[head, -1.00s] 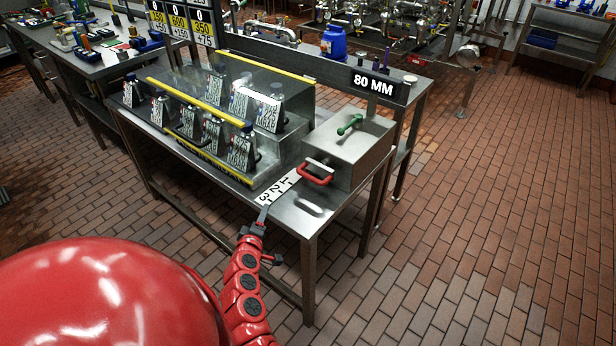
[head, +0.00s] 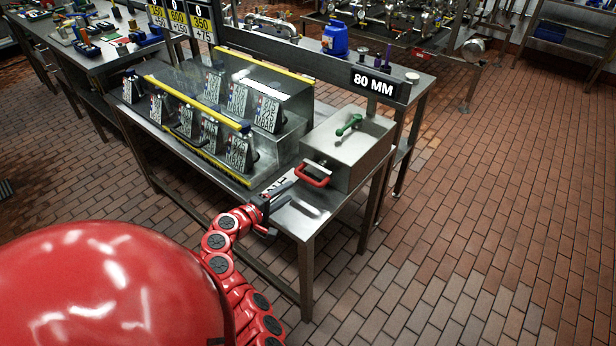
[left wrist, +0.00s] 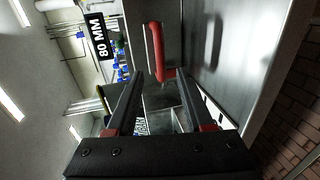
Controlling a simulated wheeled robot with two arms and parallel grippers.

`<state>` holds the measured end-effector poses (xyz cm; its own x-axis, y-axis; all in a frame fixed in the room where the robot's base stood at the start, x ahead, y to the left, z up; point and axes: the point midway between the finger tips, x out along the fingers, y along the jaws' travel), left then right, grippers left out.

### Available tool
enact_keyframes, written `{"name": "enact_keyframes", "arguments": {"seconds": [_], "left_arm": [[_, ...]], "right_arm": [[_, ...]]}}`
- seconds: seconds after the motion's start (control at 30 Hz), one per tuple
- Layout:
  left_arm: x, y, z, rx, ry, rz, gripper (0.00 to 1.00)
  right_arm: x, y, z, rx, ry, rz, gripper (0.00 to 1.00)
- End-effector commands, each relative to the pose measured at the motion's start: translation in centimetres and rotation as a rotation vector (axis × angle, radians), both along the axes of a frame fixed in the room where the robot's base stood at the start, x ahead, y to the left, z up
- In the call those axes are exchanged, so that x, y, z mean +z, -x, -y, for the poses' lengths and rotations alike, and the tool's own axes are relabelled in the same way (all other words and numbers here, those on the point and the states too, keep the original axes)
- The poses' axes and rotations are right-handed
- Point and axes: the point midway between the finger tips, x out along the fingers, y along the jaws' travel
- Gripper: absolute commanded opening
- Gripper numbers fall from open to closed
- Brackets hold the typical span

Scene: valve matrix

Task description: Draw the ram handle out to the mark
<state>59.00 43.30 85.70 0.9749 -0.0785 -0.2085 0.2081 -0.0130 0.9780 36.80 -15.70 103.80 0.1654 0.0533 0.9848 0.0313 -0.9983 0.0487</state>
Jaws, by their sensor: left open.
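The red ram handle (head: 314,175) sits at the front of a steel box (head: 345,150) on the bench's right end. In the left wrist view the handle (left wrist: 157,52) shows ahead of the fingers, close to the box face. A numbered white scale (head: 272,184) lies on the bench in front of the box, partly covered by my left gripper. My left gripper (head: 285,192) is open and empty, low over the bench, short of the handle and apart from it. Its fingers (left wrist: 152,104) point towards the handle. My right gripper is not in view.
A green lever (head: 349,125) is on the box top. Several number cards (head: 238,153) stand in a steel rack to the left.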

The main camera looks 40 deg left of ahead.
Motion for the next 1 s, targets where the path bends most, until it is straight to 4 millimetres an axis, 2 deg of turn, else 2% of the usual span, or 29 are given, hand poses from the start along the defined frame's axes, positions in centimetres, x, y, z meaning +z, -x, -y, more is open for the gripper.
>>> {"name": "enact_keyframes", "arguments": {"seconds": [0.2, 0.5, 0.73, 1.0], "left_arm": [[-0.6, -3.9, 0.4, -0.004, 0.002, 0.001, 0.52], [-1.7, -8.2, 0.6, -0.001, -0.001, -0.001, 0.52], [-2.2, -10.0, 0.7, 0.001, 0.001, 0.000, 0.52], [-2.3, -10.6, 0.8, 0.002, -0.001, 0.000, 0.52]], "right_arm": [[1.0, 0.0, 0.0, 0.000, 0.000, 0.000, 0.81], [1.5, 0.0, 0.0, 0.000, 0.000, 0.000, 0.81], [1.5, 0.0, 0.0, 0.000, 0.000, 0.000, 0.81], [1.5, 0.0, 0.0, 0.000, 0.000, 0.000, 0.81]]}}
